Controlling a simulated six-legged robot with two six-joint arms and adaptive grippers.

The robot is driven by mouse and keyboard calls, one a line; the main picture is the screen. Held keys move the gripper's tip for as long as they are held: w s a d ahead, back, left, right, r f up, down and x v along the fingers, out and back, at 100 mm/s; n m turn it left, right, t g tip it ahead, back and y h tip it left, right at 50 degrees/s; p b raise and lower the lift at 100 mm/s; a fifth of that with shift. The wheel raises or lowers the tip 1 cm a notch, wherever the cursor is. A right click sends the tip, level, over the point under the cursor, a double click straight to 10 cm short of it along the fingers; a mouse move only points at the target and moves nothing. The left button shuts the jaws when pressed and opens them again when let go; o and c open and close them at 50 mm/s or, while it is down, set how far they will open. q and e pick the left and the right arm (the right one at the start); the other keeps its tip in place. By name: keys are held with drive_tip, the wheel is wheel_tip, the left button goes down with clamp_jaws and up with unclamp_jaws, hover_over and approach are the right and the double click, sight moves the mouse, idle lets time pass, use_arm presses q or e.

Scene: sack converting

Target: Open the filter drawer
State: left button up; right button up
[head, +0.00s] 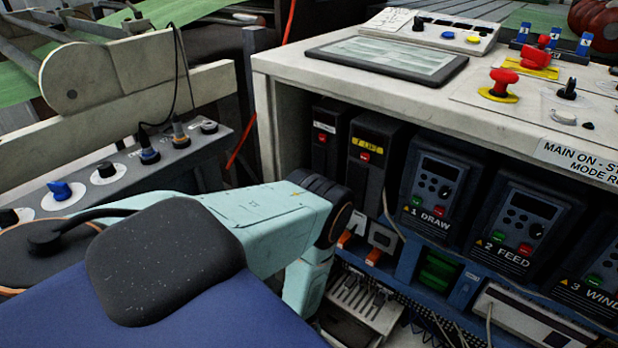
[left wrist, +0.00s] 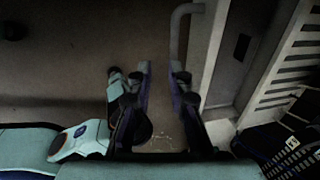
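I cannot pick out the filter drawer for certain in either view. The left wrist view shows a pale slatted panel (left wrist: 287,55) at the right and a grey bent bar (left wrist: 183,28) at the top, beside a pale upright frame. My left gripper (left wrist: 162,78) is open, with its two dark fingers apart and nothing visible between them. The bar's lower end appears close beyond the right fingertip; I cannot tell whether they touch. In the head view my left arm reaches down before the cabinet, and its gripper is hidden. My right gripper is in neither view.
A white control cabinet (head: 262,68) with drive units (head: 435,190) and a red stop button (head: 502,82) stands at the right. A grey switch rail (head: 110,180) runs at the left. A dark basket (left wrist: 290,155) is at the wrist view's lower right. Brown floor (left wrist: 70,60) looks clear.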

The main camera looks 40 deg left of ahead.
use_arm(q)
wheel_tip(320, 180, up, 7)
drive_tip(key=s+p, duration=0.1)
drive_tip(key=p, duration=0.6)
drive_tip(key=shift+r, duration=0.15)
idle(0.6)
wheel_tip(320, 180, up, 12)
drive_tip(key=s, duration=0.2)
drive_tip(key=shift+s+d, duration=0.15)
drive_tip(key=shift+d, duration=0.05)
